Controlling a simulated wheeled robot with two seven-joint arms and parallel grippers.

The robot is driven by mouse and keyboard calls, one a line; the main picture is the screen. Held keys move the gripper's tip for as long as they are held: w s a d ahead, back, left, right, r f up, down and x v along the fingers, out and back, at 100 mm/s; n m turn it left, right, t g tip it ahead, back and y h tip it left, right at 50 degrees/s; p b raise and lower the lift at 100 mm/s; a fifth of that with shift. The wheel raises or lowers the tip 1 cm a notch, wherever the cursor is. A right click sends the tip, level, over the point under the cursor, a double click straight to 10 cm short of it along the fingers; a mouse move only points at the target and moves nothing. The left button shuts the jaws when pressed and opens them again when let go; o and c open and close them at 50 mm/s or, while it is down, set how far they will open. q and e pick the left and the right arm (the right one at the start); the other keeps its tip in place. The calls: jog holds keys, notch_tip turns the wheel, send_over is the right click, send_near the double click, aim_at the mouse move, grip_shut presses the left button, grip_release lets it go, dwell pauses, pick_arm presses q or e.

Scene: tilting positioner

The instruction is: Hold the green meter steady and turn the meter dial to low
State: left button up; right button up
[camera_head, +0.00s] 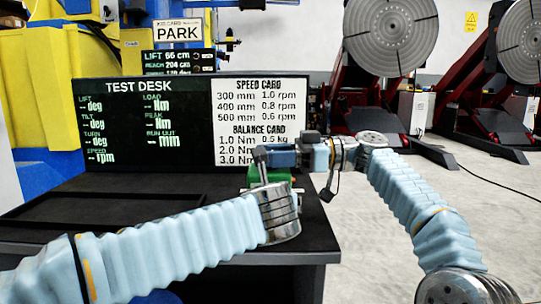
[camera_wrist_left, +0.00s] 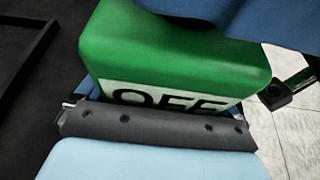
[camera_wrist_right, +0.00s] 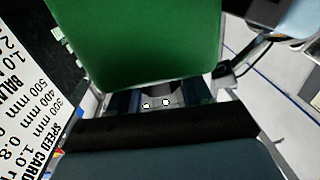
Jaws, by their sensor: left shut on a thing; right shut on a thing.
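The green meter (camera_head: 254,177) stands at the right front of the desk, largely hidden behind my left wrist. In the left wrist view the meter (camera_wrist_left: 170,55) shows a white label reading "OFF", its lower edge covered by my left gripper (camera_wrist_left: 150,122). My left gripper is shut on the meter. My right gripper (camera_head: 284,156) reaches in from the right at the meter's top. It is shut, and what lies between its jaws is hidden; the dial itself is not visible. The right wrist view shows the green meter body (camera_wrist_right: 150,40) just beyond the jaws.
A black test desk board (camera_head: 140,125) with blank readings stands behind, beside a white speed and balance card (camera_head: 260,105). A shallow dark tray (camera_head: 95,210) lies on the desk at left. Red positioners with grey discs (camera_head: 391,35) stand on the floor behind right.

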jog(key=shift+d+r+m+t, duration=0.1)
jog(key=shift+m+t, duration=0.3)
jog(key=shift+t, duration=0.2)
jog(key=shift+c, duration=0.2)
jog(key=shift+t, duration=0.4)
jog(key=shift+m+t+h, duration=0.4)
jog(key=shift+m+t, duration=0.85)
jog(key=shift+t, duration=0.5)
jog(key=shift+m+t+h, duration=0.4)
jog(key=shift+m+t, duration=0.85)
jog(key=shift+t, duration=0.5)
jog(key=o, duration=1)
jog(key=shift+c, duration=0.2)
jog(key=shift+s, duration=0.1)
jog(key=v, duration=1.2)
